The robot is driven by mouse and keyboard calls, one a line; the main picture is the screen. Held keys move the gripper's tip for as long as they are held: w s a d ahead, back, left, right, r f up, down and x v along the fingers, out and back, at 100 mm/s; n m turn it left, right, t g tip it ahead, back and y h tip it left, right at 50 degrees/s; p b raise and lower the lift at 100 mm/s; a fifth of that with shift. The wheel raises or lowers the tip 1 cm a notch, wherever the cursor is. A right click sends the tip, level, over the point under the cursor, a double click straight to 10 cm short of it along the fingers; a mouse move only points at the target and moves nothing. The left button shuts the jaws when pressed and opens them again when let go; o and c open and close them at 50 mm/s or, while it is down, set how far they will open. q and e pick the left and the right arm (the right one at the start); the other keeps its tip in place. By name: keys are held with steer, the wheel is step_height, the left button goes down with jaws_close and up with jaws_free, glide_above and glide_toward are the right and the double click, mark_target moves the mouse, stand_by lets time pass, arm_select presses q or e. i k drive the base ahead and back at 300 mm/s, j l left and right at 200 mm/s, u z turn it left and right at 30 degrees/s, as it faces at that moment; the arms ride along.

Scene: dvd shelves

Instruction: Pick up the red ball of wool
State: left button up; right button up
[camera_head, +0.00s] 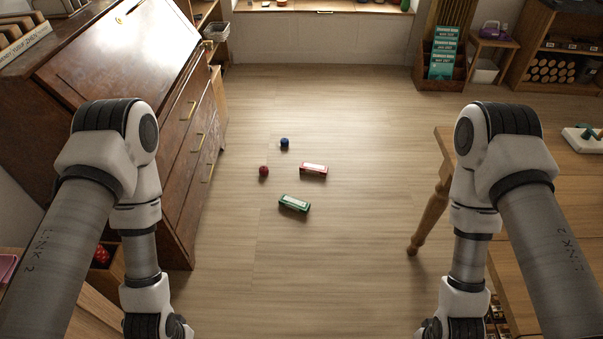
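A small dark red ball (264,171), which looks like the ball of wool, lies on the wooden floor left of the middle of the view. It is apart from the things around it. My two arms come in from the left and right edges and hang downward. Both grippers are outside the view, below the bottom edge, and neither is near the ball in what shows.
Near the ball lie a dark blue round thing (284,142), a red and white box (313,169) and a green box (294,203). A wooden bureau (172,135) stands left, a wooden table (455,165) right. The floor (340,260) between is clear.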

mark_target(264, 171)
steer(key=i+l, duration=0.15)
steer(key=i, duration=0.3)
steer(key=i+l+u, duration=0.1)
steer(key=i, duration=0.35)
steer(key=i+l, duration=0.15)
steer(key=i, duration=0.35)
steer(key=i+l+u, duration=0.1)
steer(key=i, duration=0.35)
steer(key=i+l, duration=0.3)
steer(key=i, duration=0.15)
steer(key=i+l, duration=0.15)
steer(key=i, duration=0.3)
steer(key=u, duration=0.05)
